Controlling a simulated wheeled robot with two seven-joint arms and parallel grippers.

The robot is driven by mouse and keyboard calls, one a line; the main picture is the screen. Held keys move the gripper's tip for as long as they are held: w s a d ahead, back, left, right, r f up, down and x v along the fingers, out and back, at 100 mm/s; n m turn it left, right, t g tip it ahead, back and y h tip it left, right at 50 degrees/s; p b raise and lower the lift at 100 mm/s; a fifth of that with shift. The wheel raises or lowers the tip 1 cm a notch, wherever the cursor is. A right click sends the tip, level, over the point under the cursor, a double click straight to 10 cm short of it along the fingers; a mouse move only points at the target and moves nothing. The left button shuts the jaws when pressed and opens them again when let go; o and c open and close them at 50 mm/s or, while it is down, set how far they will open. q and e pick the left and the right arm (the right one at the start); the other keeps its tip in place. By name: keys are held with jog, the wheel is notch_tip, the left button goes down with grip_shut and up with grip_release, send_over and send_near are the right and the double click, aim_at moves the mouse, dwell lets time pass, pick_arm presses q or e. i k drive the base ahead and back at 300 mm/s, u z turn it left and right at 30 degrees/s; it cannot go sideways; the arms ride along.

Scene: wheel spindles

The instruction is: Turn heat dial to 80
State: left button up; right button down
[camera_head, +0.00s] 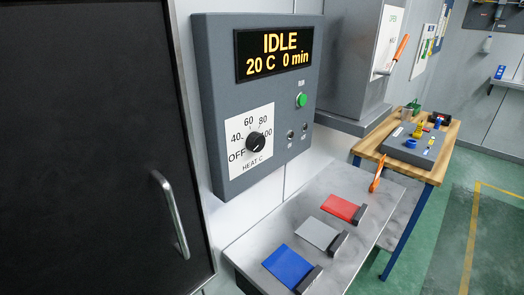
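The heat dial (256,141) is a round black knob on a white scale plate (250,160) marked OFF, 40, 60, 80 and 100, with HEAT C below. Its pointer mark is too small to read surely; it seems to face OFF. The plate is on the lower left of a grey control box (215,95) on the wall. The display (278,52) at the top of the box reads IDLE, 20 C, 0 min. Neither of my grippers is in view, and nothing touches the dial.
A green button (301,100) and two small dark fittings are right of the dial. A black door (85,150) with a metal handle (172,215) stands left. Below, a metal shelf (350,240) holds blue, grey and red pieces. A wooden-topped bench (372,146) stands right.

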aim_at(255, 142)
jog(key=k, duration=0.4)
jog(key=z, duration=2.15)
jog(key=i, duration=2.9)
jog(key=u, duration=3.15)
